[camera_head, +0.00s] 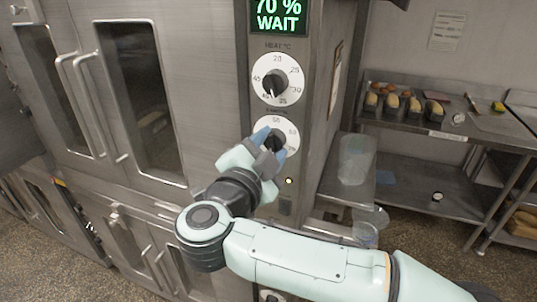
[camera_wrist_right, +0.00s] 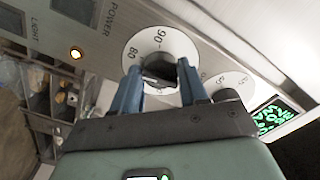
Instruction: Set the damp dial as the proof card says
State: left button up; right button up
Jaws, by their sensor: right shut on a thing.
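The damp dial (camera_head: 262,125) is a white disc with a black knob, the lower of two dials on the steel control panel. My right gripper (camera_head: 268,142) is shut on its black knob, one blue finger on each side. In the right wrist view the dial (camera_wrist_right: 148,42) shows 80 and 90 near the knob (camera_wrist_right: 160,72), held between the fingertips (camera_wrist_right: 158,70). The knob's pointer is hidden. The green display (camera_head: 277,15) above reads 70 % and WAIT. A framed card (camera_head: 335,75) hangs on the panel's side, too oblique to read. My left gripper is not in view.
The heat dial (camera_head: 290,66) sits just above, its knob pointing downward. A lit power lamp (camera_head: 289,181) is below; it also shows in the wrist view (camera_wrist_right: 76,53). Steel doors with long handles (camera_head: 70,85) stand left. A steel bench (camera_head: 400,122) with loaf tins stands right.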

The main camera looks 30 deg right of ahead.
jog(key=shift+f+m+b, duration=0.1)
jog(key=shift+m+b, duration=0.35)
jog(key=shift+m, duration=0.35)
jog(key=o, duration=1)
jog(key=shift+o, duration=0.2)
jog(key=v, duration=1.3)
jog(key=shift+a+b, duration=0.2)
jog(key=shift+b, duration=0.15)
jog(key=shift+s, duration=0.1)
